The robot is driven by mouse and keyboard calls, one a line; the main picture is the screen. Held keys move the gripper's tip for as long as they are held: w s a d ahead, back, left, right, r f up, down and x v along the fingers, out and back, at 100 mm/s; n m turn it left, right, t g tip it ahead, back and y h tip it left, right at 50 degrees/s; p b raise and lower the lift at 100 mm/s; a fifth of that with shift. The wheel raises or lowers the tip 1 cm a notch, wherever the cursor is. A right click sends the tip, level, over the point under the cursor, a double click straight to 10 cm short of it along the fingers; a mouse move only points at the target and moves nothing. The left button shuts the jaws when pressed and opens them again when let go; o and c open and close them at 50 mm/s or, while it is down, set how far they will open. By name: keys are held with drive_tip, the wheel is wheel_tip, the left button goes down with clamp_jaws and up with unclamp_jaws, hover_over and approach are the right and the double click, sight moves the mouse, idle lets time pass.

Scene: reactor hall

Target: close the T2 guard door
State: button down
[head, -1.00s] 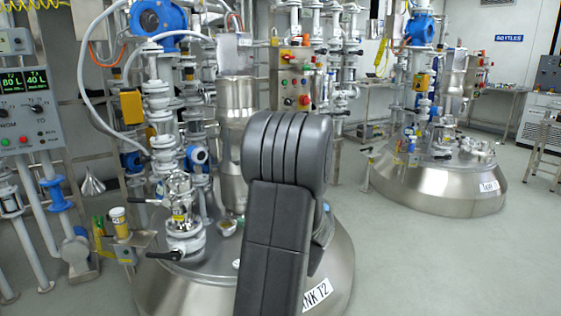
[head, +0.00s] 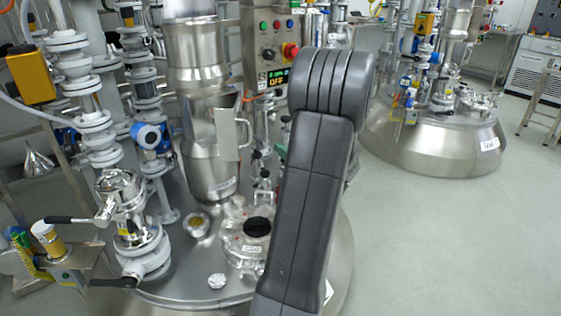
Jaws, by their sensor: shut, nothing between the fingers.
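Tank T2 (head: 190,285) is the near steel vessel, with a domed lid crowded with fittings. A steel agitator column (head: 195,65) rises from the lid. Partway down it is a curved steel guard door (head: 227,125) with a bar handle (head: 246,133) on its right side. The door appears to stand out from the column, but how far it is swung is hard to tell. My dark grey arm passes in front of the tank's right part. My gripper is not in view.
A control box (head: 272,50) with buttons and a display reading OFF stands behind the column. A valve with black-handled levers (head: 125,215) and a bracket with bottles (head: 50,250) crowd the left. A manway lid (head: 250,240) lies front right. Open floor (head: 445,245) is at right.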

drive_tip(key=w+a, duration=0.6)
drive_tip(key=shift+w+a+r, duration=0.15)
drive_tip(key=shift+a+r, duration=0.05)
drive_tip(key=shift+r, duration=0.2)
